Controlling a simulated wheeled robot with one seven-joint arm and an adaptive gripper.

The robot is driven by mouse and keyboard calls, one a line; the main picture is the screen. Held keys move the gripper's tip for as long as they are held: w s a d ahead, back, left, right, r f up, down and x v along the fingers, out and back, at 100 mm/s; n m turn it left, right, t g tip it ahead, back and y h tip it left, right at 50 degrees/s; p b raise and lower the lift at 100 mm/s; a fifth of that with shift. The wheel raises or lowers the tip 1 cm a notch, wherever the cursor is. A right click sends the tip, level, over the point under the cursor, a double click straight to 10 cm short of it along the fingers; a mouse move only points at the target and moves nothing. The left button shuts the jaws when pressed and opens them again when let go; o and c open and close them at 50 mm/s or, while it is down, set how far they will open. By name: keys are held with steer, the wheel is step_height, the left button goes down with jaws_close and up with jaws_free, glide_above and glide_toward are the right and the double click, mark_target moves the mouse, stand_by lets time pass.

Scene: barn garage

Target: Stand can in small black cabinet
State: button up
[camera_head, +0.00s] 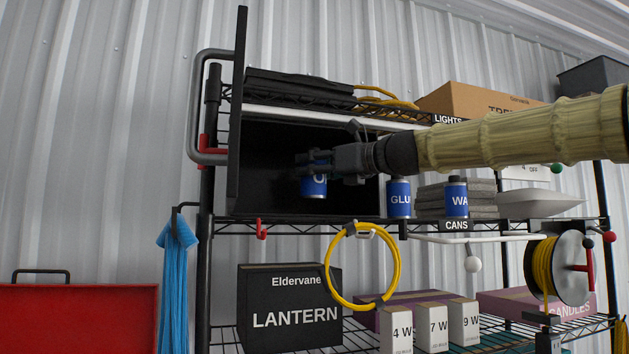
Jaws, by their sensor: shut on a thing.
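My gripper (318,165) reaches in from the right and is shut on a blue can (314,186) with white lettering, mostly covered by the fingers above it. The can is upright, in front of or inside the small black cabinet (262,160) on the rack's upper shelf. The cabinet's front is open, and its door (238,110) stands edge-on at the left. I cannot tell whether the can's base touches the cabinet floor. Two similar blue cans, one marked GLU (399,198) and one marked WA (456,198), stand on the shelf to the right.
A shelf label reads CANS (456,225). A yellow hose loop (330,285) hangs below the shelf. A black lantern box (285,308) stands on the lower shelf.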

mark_target(324, 181)
step_height(324, 181, down, 3)
steer(key=shift+w+f+p, duration=0.1)
steer(key=shift+w+p, duration=0.05)
steer(key=shift+p, duration=0.15)
steer(key=shift+d+f, duration=0.1)
steer(key=shift+a+f, duration=0.1)
steer(key=shift+a, duration=0.1)
steer(key=o, duration=1.2)
steer(key=shift+d, duration=0.15)
steer(key=shift+b+v, duration=1.2)
steer(key=shift+v, duration=2.6)
